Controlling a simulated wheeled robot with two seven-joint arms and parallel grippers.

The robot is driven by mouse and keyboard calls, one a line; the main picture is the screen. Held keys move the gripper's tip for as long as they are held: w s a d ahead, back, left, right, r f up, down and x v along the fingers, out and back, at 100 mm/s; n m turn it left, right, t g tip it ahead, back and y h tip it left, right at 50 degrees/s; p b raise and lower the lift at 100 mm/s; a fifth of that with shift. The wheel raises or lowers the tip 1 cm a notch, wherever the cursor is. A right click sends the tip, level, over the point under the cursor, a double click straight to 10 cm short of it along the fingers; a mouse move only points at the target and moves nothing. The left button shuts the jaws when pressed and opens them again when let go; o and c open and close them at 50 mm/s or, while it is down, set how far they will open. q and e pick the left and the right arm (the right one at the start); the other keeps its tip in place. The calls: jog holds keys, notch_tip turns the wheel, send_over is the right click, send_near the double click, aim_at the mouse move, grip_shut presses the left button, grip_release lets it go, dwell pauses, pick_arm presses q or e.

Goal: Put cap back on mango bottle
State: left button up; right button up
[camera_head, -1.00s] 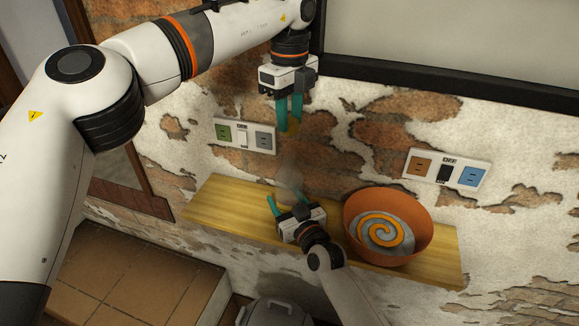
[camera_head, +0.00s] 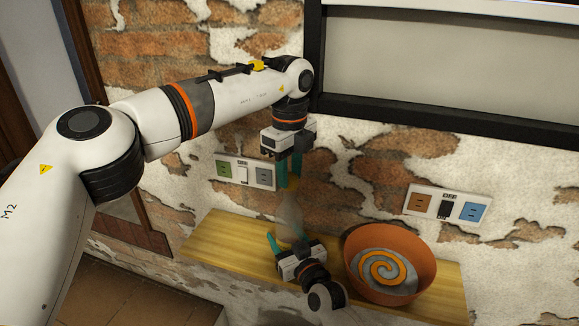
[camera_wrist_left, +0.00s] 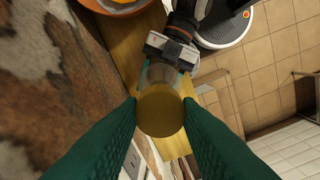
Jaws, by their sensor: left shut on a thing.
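My left gripper (camera_head: 288,174) points straight down above the shelf, shut on a golden-brown cap. The cap (camera_wrist_left: 161,112) sits between its two green fingers in the left wrist view. The mango bottle (camera_head: 287,217) is translucent and stands upright just below the cap. It also shows in the wrist view behind the cap (camera_wrist_left: 160,74), which hides its mouth. Whether cap and bottle touch is unclear. My right gripper (camera_head: 287,246) is low at the bottle, its fingers on either side of it. I cannot tell whether they press on the bottle.
The wooden shelf (camera_head: 217,246) runs along a brick wall. An orange bowl (camera_head: 349,250) with a spiral pattern inside stands right of my right gripper. Socket panels (camera_head: 246,173) (camera_head: 448,205) are on the wall behind. The left end of the shelf is clear.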

pick_arm(q)
jog(key=shift+f, duration=0.45)
jog(key=shift+f, duration=0.55)
